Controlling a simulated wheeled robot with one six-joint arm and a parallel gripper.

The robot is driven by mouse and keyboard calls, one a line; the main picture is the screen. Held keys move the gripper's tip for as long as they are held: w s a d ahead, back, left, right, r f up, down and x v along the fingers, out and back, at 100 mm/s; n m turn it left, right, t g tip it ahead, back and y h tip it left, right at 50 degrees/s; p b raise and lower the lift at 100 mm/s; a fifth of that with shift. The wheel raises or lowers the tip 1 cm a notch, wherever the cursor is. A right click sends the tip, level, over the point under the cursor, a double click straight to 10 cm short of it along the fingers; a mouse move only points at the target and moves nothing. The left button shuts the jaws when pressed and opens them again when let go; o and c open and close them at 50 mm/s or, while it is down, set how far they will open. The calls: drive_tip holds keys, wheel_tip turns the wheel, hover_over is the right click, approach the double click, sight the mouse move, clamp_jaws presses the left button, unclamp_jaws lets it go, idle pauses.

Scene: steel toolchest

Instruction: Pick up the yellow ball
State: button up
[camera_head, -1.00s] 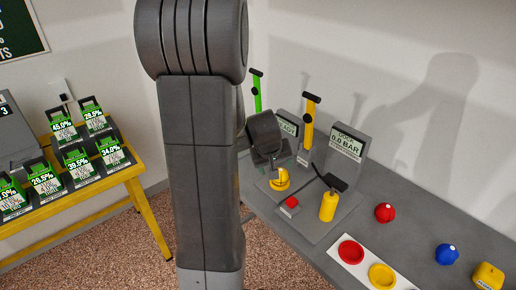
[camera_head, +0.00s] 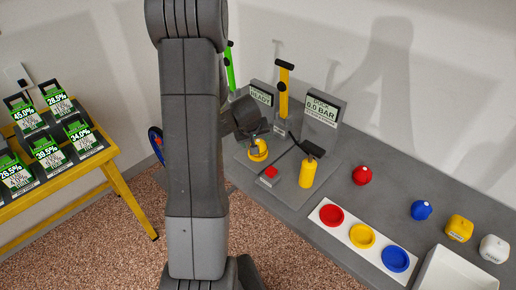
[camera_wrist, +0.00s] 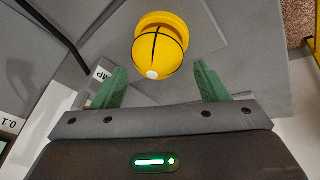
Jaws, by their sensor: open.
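The yellow ball (camera_wrist: 160,54) has dark seam lines and a pale round spot. It sits at a round yellow holder (camera_wrist: 163,19) in the wrist view. In the head view the yellow ball (camera_head: 259,153) is on the grey bench, partly hidden by my gripper. My gripper (camera_wrist: 161,84) is open, with its two green fingers apart. The ball lies just beyond the fingertips, between their lines, and nothing is held.
A red button (camera_head: 271,171) and a yellow cylinder (camera_head: 307,172) stand close to the ball. A red ball (camera_head: 361,175) and blue ball (camera_head: 421,210) lie to the right. A yellow table (camera_head: 118,190) stands left.

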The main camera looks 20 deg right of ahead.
sight(256, 142)
drive_tip(key=b+x, duration=0.1)
drive_tip(key=x, duration=0.3)
drive_tip(key=shift+w+d+f, duration=0.15)
drive_tip(key=shift+d+f, duration=0.1)
drive_tip(key=shift+r, duration=0.1)
drive_tip(key=c, duration=0.8)
